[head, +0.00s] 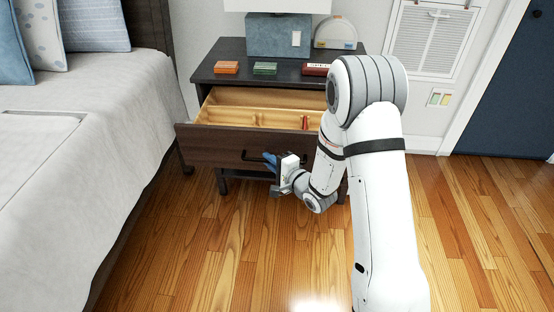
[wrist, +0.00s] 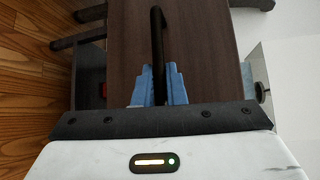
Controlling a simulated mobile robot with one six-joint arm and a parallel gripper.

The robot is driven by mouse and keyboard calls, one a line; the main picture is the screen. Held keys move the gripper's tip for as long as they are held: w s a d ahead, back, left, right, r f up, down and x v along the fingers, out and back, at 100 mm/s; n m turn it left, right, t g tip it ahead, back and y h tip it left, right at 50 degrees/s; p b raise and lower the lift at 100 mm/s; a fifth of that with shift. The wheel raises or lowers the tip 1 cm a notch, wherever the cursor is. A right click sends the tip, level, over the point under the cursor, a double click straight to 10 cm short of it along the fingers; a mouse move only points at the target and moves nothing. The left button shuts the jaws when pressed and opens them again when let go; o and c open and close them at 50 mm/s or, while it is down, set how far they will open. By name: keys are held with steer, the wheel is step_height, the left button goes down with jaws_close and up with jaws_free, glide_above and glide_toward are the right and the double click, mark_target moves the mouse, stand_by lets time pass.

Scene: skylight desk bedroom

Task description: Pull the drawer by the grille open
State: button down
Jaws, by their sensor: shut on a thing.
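The nightstand drawer (head: 225,143) has a dark wood front and stands pulled out, with its pale wooden inside and dividers showing. Its black bar handle (wrist: 157,50) runs between the blue fingertips in the wrist view. My gripper (head: 271,160) is at the drawer front, shut on the handle; its blue fingers also show in the wrist view (wrist: 158,88). The white wall grille (head: 432,40) is at the back right, beside the nightstand (head: 235,55). My arm hides the right end of the drawer.
A small red item (head: 305,122) is in the drawer. On the nightstand top are an orange box (head: 227,68), a green box (head: 265,68), a red box (head: 315,69) and a blue-grey lamp base (head: 275,38). The bed (head: 90,140) stands close at left. The wooden floor (head: 230,250) in front is clear.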

steer(key=shift+a, duration=0.25)
steer(key=c, duration=1.5)
jaws_free()
steer(key=shift+d, duration=0.15)
steer(key=shift+d, duration=0.1)
steer(key=p+v, duration=0.1)
steer(key=v, duration=0.6)
steer(key=shift+s+d+p, duration=0.25)
steer(key=shift+s+p, duration=0.05)
steer(key=shift+p, duration=0.05)
